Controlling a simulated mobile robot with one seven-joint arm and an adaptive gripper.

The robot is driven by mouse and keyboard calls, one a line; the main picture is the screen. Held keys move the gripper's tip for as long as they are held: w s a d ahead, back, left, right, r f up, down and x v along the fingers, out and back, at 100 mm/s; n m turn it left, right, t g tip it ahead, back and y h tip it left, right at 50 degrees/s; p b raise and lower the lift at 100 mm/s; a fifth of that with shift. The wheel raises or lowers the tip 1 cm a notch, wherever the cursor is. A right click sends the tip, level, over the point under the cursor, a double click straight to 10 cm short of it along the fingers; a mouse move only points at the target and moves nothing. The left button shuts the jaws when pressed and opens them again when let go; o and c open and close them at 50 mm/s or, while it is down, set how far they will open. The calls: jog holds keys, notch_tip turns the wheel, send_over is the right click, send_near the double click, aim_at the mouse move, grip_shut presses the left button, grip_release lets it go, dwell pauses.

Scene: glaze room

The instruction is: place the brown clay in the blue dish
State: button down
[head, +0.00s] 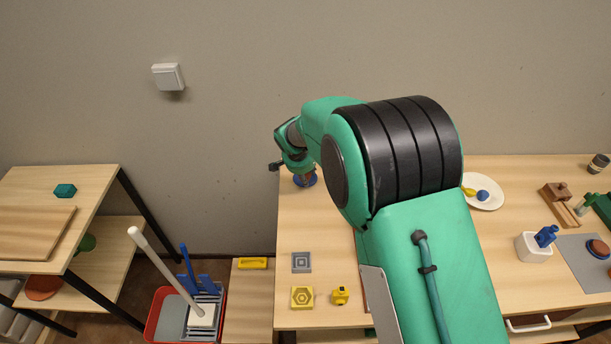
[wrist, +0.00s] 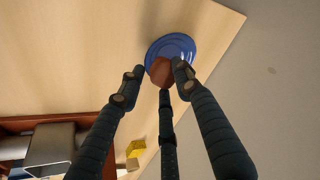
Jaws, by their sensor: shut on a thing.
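The brown clay (wrist: 161,73) is a rounded reddish-brown lump between the fingertips of my gripper (wrist: 160,80) in the wrist view. My gripper is shut on it. The blue dish (wrist: 170,44) is directly beyond the clay and is partly covered by it and the fingers. I cannot tell whether the clay touches the dish. In the head view, my gripper (head: 300,172) is over the far left corner of the table, with the blue dish (head: 305,181) showing just below it. The clay is hard to make out there.
The table (head: 300,220) is bare around the dish, near its left edge and the wall. Grey (head: 301,262) and yellow (head: 302,297) square moulds lie nearer. A white plate (head: 485,192) with small items is on the right. A red bin (head: 158,318) stands on the floor.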

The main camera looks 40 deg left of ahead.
jog(key=shift+f+b, duration=0.6)
jog(key=shift+b, duration=0.05)
jog(key=c, duration=1.2)
grip_release()
jog(key=shift+r, duration=0.1)
jog(key=shift+r+p, duration=0.55)
jog(key=shift+p, duration=0.15)
jog(key=p+v, duration=0.1)
jog(key=v, duration=1.1)
